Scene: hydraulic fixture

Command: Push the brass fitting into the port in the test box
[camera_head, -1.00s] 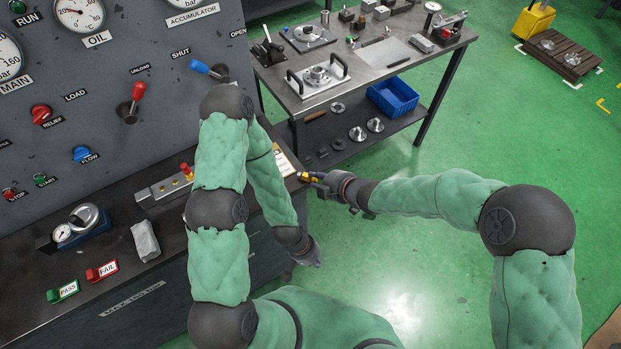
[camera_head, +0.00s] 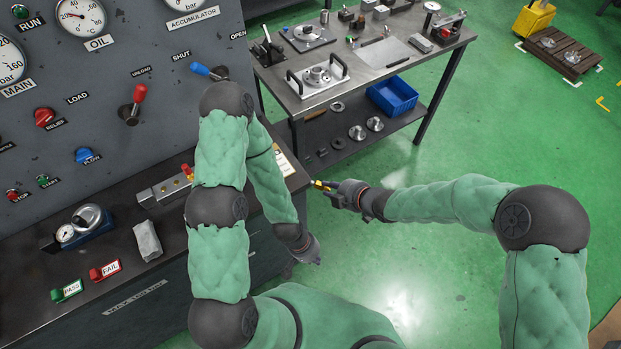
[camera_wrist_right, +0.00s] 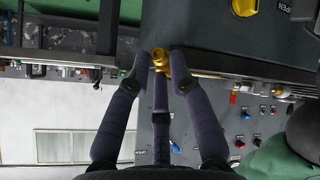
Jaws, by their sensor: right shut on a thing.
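The brass fitting (camera_head: 321,185) is a small yellow piece held at the fingertips of my right gripper (camera_head: 329,187), over the floor just right of the bench's corner. In the right wrist view the fitting (camera_wrist_right: 160,58) sits between the dark fingers of the right gripper (camera_wrist_right: 160,68), which are shut on it. My left gripper (camera_head: 310,252) hangs low beside the bench front; its fingers are too small to read. I cannot tell for sure which thing is the test box, and I cannot make out its port. A yellow round part (camera_wrist_right: 244,7) shows at the top of the wrist view.
The bench (camera_head: 120,280) carries a grey metal block (camera_head: 158,192), a gauge (camera_head: 66,233), a grey cloth (camera_head: 147,240) and PASS and FAIL blocks. A control panel (camera_head: 110,100) rises behind. A steel table (camera_head: 350,85) stands at the back.

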